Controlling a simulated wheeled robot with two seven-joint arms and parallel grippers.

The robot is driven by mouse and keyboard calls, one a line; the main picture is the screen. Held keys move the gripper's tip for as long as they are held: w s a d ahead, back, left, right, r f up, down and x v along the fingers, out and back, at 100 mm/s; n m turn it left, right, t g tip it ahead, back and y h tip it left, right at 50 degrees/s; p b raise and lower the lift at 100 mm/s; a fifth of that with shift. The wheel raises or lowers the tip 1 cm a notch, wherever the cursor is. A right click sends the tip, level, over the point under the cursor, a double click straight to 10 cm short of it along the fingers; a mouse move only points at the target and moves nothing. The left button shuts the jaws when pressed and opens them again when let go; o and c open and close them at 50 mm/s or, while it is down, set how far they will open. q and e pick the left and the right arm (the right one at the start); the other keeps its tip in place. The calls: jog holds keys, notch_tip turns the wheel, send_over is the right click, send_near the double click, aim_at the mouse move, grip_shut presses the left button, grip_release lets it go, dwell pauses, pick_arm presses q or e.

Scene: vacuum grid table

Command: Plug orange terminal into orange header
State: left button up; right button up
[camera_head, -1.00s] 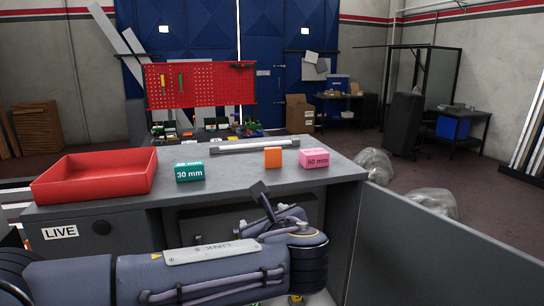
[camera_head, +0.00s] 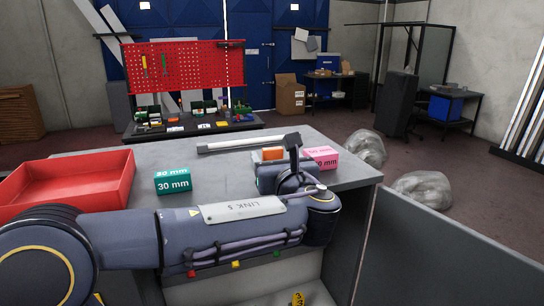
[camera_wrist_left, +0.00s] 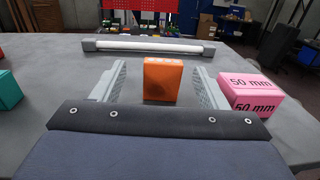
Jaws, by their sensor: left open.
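An orange block (camera_head: 272,154) stands on the grey table, partly hidden by my left arm in the head view. In the left wrist view the orange block (camera_wrist_left: 162,82) stands upright between the two pale fingers of my left gripper (camera_wrist_left: 159,68). The fingers are apart, with a gap on each side of the block. No header is clearly recognisable. My right gripper is out of view.
A pink 50 mm block (camera_wrist_left: 252,92) stands close right of the gripper. A teal 30 mm block (camera_head: 173,181) and a red tray (camera_head: 115,185) are to the left. A white tube (camera_head: 248,143) lies behind. Small red (camera_head: 191,273) and green (camera_head: 276,254) pieces show below my arm.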

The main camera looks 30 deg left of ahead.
aim_at(274, 152)
pick_arm(q)
jog(key=x, duration=0.3)
jog(key=shift+w+d+p, duration=0.1)
jog(key=shift+w+p, duration=0.1)
jog(key=shift+p, duration=0.15)
jog(key=shift+w+a+f, duration=0.1)
jog(key=shift+w+a, duration=0.25)
jog(key=c, duration=1.1)
jog(key=shift+o, duration=0.2)
